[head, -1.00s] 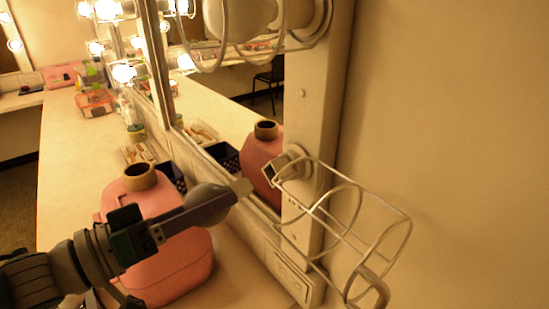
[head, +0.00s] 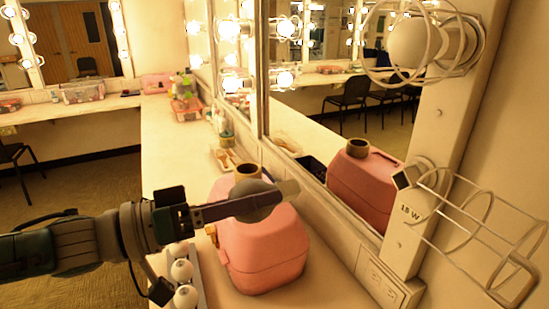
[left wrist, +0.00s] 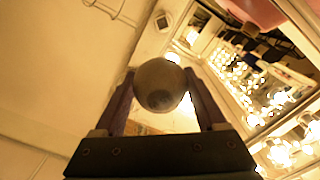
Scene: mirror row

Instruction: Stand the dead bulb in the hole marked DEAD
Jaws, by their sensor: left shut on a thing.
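My left gripper (head: 285,193) reaches in from the left, shut on a dull grey bulb (head: 258,206). In the head view the bulb is in front of the pink case (head: 263,255). In the left wrist view the bulb (left wrist: 160,85) sits between both fingers of the left gripper (left wrist: 160,90). A holder with several white bulbs (head: 182,270) stands on the counter below the left wrist, partly hidden by my arm. I see no hole or label reading DEAD. My right gripper is not in view.
An empty socket with an open wire cage (head: 470,220), marked 15 W, is on the mirror frame at right. A caged white bulb (head: 418,42) is above it. The pink case crowds the counter (head: 170,150) beside the mirror (head: 325,135).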

